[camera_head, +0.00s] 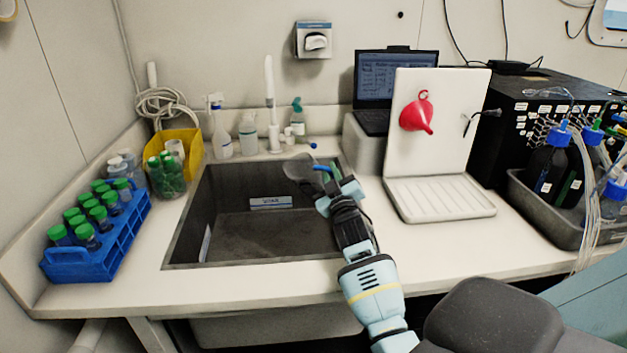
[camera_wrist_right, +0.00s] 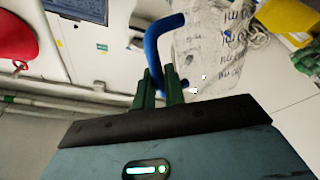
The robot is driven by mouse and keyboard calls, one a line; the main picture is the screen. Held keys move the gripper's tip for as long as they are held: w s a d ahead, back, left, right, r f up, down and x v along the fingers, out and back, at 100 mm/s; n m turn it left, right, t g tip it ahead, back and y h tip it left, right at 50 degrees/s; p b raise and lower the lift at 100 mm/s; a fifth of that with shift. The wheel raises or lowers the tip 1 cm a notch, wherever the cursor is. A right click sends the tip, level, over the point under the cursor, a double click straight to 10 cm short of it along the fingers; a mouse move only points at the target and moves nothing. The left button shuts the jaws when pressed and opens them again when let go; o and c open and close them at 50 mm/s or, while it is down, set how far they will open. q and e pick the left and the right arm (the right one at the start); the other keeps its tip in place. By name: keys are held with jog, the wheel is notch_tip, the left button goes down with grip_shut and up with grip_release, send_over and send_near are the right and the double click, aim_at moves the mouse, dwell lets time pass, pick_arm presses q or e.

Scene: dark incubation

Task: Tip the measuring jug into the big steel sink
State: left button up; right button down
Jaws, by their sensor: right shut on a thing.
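The measuring jug (camera_head: 300,170) is clear with a blue handle and is over the back right part of the big steel sink (camera_head: 215,215). It looks tilted, but the head view shows it too small to tell how far. My right gripper (camera_head: 328,183) is shut on the jug's handle. In the right wrist view, the green fingers (camera_wrist_right: 160,90) close on the blue handle, and the jug (camera_wrist_right: 212,42) shows dark printed marks. I cannot see whether liquid is in it. The visible sink floor is bare. My left gripper is out of view.
A white tap (camera_head: 270,105) and spray bottles (camera_head: 218,130) stand behind the sink. A blue rack (camera_head: 100,245) of green-capped bottles is at left. A white drying rack (camera_head: 440,200) with a red funnel (camera_head: 416,115) stands right of the sink. The counter front is clear.

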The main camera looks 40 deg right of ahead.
jog(key=m, duration=0.1)
jog(key=f+m+g+p, duration=0.1)
jog(key=m, duration=0.1)
jog(key=shift+f+g, duration=0.3)
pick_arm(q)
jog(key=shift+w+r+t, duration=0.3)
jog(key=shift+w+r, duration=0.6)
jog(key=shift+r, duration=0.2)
pick_arm(e)
jog(key=shift+f+m, duration=0.65)
jog(key=shift+m, duration=0.05)
jog(key=shift+h, duration=0.3)
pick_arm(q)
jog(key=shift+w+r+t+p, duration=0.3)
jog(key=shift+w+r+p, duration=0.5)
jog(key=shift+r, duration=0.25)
pick_arm(e)
jog(key=shift+a+f+m+g, duration=0.25)
jog(key=shift+f+m+g, duration=0.45)
jog(key=shift+f+m, duration=0.55)
